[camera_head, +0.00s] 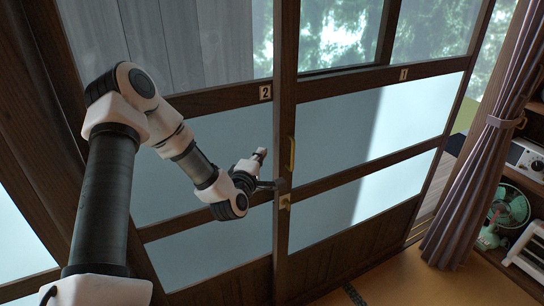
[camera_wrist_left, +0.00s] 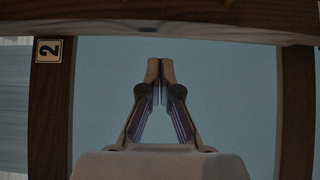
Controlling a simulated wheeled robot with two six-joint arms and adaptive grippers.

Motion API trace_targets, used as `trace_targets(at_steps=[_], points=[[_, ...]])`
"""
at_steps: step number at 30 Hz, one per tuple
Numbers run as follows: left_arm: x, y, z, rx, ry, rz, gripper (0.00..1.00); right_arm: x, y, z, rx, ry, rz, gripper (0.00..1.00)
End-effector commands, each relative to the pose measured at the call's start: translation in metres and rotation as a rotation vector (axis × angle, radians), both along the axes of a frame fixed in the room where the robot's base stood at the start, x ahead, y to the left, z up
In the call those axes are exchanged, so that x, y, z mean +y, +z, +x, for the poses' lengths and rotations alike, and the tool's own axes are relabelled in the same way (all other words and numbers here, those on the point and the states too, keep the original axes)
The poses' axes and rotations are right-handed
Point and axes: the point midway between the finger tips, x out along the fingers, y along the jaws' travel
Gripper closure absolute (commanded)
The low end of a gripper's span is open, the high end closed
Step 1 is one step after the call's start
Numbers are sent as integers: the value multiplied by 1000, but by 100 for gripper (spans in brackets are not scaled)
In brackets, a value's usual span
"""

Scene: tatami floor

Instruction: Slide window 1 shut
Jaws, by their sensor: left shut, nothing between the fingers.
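Window 1 (camera_head: 345,140) is the right wood-framed sliding panel, with a small "1" label (camera_head: 403,74) on its crossbar. A brass pull (camera_head: 291,152) and a lower metal fitting (camera_head: 285,201) sit near its left edge. Window 2 (camera_head: 228,135) is the panel at left, with a "2" label (camera_head: 265,92) that also shows in the left wrist view (camera_wrist_left: 48,50). My left gripper (camera_head: 262,155) is in front of window 2's pane, left of the upright with the pull. In the wrist view its fingertips (camera_wrist_left: 160,70) meet, with nothing between them. Contact with the frame cannot be told. My right gripper is not in view.
A gathered purple curtain (camera_head: 482,165) hangs right of window 1, with a bright strip between them. A green fan (camera_head: 508,208) and a shelf unit stand at far right. Tatami floor (camera_head: 420,285) is clear at lower right. Trees show through the upper panes.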

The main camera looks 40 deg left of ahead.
Motion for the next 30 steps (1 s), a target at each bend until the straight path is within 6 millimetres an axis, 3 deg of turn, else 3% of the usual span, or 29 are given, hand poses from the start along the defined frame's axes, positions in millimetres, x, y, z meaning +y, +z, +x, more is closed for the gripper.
trace_targets(at_steps=[1,6,23,30], points=[[-7,-6,10,0,-8,8,100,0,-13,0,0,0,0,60],[-15,-2,28,1,-5,4,100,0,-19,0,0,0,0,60],[-19,-3,38,2,-5,2,100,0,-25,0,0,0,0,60],[-34,-6,73,-4,-8,9,100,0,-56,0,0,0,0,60]])
